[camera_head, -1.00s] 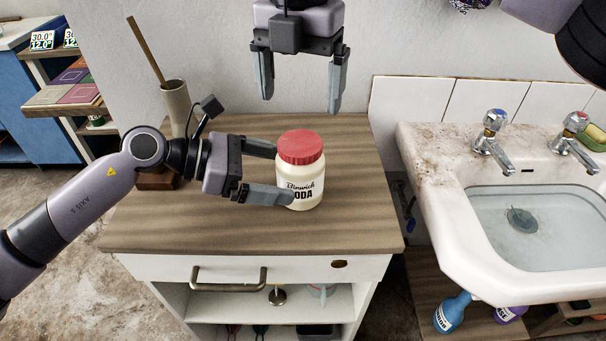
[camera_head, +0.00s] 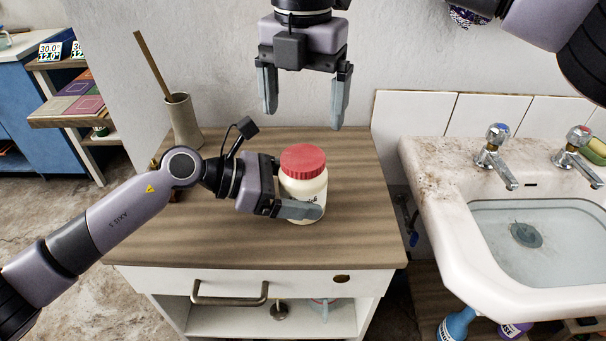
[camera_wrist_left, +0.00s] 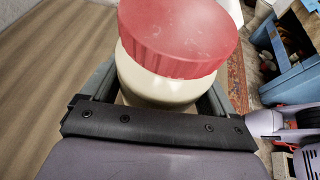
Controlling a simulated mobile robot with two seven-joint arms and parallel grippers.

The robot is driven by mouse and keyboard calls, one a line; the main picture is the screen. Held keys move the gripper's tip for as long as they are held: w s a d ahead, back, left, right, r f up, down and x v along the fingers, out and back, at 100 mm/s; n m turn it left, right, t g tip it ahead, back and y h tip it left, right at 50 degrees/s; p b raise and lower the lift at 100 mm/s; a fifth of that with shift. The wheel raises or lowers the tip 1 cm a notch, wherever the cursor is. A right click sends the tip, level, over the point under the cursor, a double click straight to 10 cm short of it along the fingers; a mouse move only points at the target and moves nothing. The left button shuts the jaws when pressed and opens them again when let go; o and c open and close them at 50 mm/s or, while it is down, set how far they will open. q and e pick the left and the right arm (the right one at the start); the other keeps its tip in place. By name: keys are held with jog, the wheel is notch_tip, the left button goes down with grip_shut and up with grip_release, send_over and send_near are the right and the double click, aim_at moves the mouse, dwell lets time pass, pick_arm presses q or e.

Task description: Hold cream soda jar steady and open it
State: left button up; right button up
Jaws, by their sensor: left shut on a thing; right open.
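The cream soda jar (camera_head: 301,186) stands upright on the wooden cabinet top, cream-coloured with a ribbed red lid (camera_head: 303,160) on it. My left gripper (camera_head: 304,207) is shut on the jar's body from the left, below the lid; its near finger covers most of the label. In the left wrist view, the jar (camera_wrist_left: 160,84) sits between the fingers and its red lid (camera_wrist_left: 180,35) rises above them. My right gripper (camera_head: 305,103) is open and empty, pointing down above and behind the jar, with its fingers apart from the lid.
The wooden top (camera_head: 225,237) is bare in front and to the right of the jar. A beige holder (camera_head: 184,122) with a stick stands at the back left. A white sink (camera_head: 440,180) with two taps adjoins on the right. A wall closes off the back.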

aim_at(303, 157)
jog(key=m, duration=1.3)
jog(key=shift+f, duration=4)
